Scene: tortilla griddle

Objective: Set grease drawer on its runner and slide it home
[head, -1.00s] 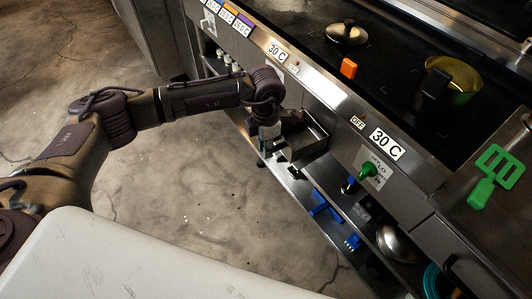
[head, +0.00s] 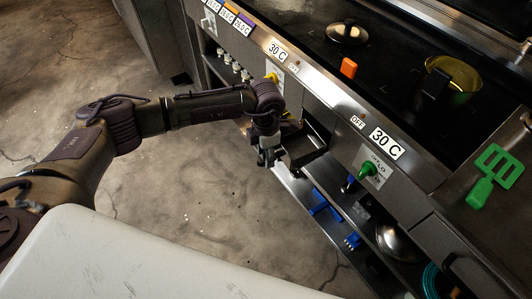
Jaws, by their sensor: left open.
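The grease drawer (head: 311,148) is a dark metal box at the front of the griddle cabinet, below the control panel. It sticks out from the cabinet front over the lower shelf. Its far end and the runner are hard to make out. My left gripper (head: 267,160) points down just left of the drawer's outer end. It is open, and I see nothing held in it. I cannot tell whether a finger still touches the drawer. My right gripper is not in view.
The griddle top holds a round lid (head: 347,33), an orange block (head: 348,68) and a yellow pot (head: 462,76). A green spatula (head: 492,172) lies at right. Blue tools (head: 322,204) and a metal bowl (head: 396,243) sit on the lower shelf (head: 300,187). Open floor lies left.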

